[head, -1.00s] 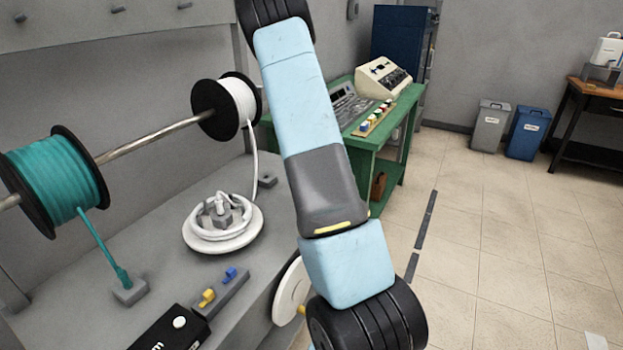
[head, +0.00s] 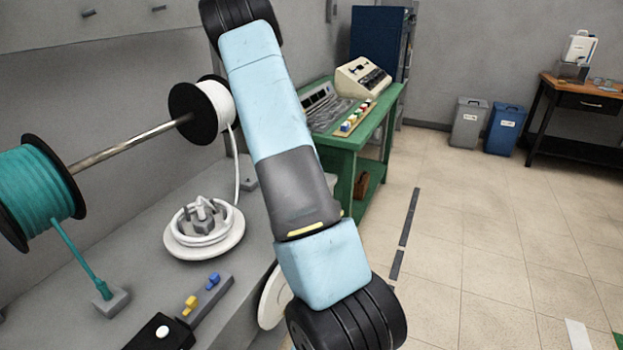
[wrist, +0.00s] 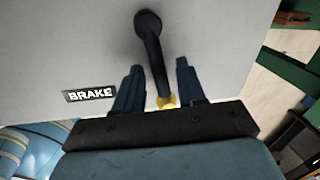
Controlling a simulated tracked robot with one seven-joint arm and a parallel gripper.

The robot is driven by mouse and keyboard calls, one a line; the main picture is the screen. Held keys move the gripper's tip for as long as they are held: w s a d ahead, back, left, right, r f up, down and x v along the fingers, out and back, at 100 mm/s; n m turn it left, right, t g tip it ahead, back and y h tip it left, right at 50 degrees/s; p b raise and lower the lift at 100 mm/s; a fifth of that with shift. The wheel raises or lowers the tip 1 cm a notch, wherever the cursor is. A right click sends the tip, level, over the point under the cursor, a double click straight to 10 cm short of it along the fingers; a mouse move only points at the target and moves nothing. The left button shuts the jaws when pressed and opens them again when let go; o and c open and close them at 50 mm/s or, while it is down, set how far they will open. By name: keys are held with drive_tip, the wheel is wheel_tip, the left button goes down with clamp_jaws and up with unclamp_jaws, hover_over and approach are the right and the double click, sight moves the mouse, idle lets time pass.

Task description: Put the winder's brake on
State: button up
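The winder (head: 204,238) is a white disc with a coil of white cord and grey posts, on the grey bench in the head view. The brake lever (wrist: 153,58) is black with a yellow tip (wrist: 167,101) and hangs from a pivot on a grey panel in the wrist view. A "BRAKE" label (wrist: 90,95) is left of it. My gripper (wrist: 158,75) is open, its two dark blue fingers on either side of the lever, with a gap on each side. I cannot tell how deep the lever sits between them. The head view does not show the fingers.
A teal spool (head: 38,190) and a white spool (head: 213,105) hang on a metal rod above the bench. Yellow and blue switches (head: 203,292) sit at the bench front. A green table (head: 345,142) stands behind my arm. The tiled floor at right is mostly clear.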

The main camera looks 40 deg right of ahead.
wheel_tip(320, 180, up, 13)
drive_tip(key=s+a, duration=0.1)
drive_tip(key=a, duration=0.1)
drive_tip(key=shift+s+r, duration=0.15)
drive_tip(key=shift+s, duration=0.2)
idle(0.7)
drive_tip(key=s+a+r+n+t+y, duration=0.1)
drive_tip(key=s+a+r+n+y, duration=0.1)
drive_tip(key=s+a+r+n, duration=0.65)
drive_tip(key=s+a+r+n+t+y, duration=0.1)
drive_tip(key=s+a+r+n, duration=0.2)
drive_tip(key=a+r+n, duration=0.55)
drive_tip(key=s+a+r+n+t, duration=0.1)
drive_tip(key=s+a+n, duration=0.4)
drive_tip(key=s, duration=0.4)
drive_tip(key=s+a+r+n+t+h, duration=0.1)
drive_tip(key=s+a+n, duration=0.5)
drive_tip(key=s+a, duration=0.2)
drive_tip(key=shift+s+a+r, duration=0.2)
drive_tip(key=shift+s+r, duration=0.15)
drive_tip(key=shift+s, duration=0.4)
